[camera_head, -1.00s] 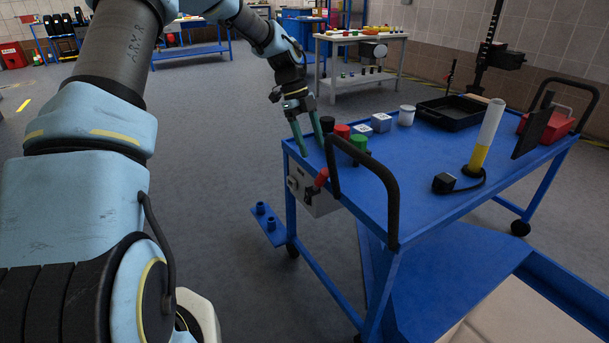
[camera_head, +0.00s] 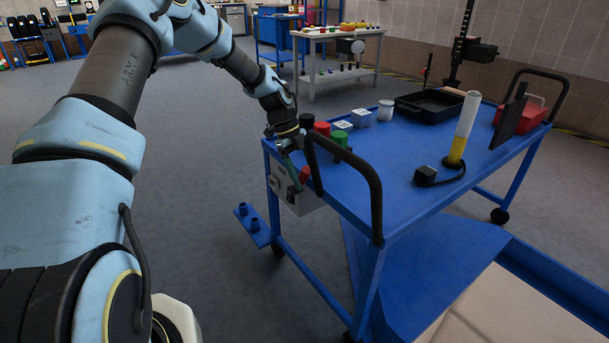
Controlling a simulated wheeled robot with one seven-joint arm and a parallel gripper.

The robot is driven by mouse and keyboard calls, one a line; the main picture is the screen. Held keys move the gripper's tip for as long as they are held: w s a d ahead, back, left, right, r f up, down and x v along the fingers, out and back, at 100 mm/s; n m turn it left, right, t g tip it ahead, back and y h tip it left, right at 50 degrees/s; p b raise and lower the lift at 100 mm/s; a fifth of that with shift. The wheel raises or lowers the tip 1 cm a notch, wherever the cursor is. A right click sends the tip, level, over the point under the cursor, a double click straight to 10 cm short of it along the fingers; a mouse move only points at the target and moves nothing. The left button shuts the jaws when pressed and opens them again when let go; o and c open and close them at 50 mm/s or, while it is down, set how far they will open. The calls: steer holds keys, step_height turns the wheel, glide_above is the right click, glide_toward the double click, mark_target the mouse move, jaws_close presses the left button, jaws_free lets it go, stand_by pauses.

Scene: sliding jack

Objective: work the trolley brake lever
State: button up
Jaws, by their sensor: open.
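The blue trolley (camera_head: 400,185) stands at the centre right. A grey box (camera_head: 301,199) is fixed to its near left end, and a short lever with a red grip (camera_head: 305,174) sticks up from it. I take this as the brake lever. My gripper (camera_head: 292,180) points down at this end of the trolley, just left of the red grip. It is open, with its green fingers close in front of the box. The far finger is partly hidden, and I cannot tell whether a finger touches the lever.
The trolley's black handle (camera_head: 374,180) rises close right of the lever. A small blue bracket (camera_head: 252,225) sticks out low at left. Floor left is clear.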

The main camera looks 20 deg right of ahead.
jaws_close()
stand_by(0.6)
stand_by(0.9)
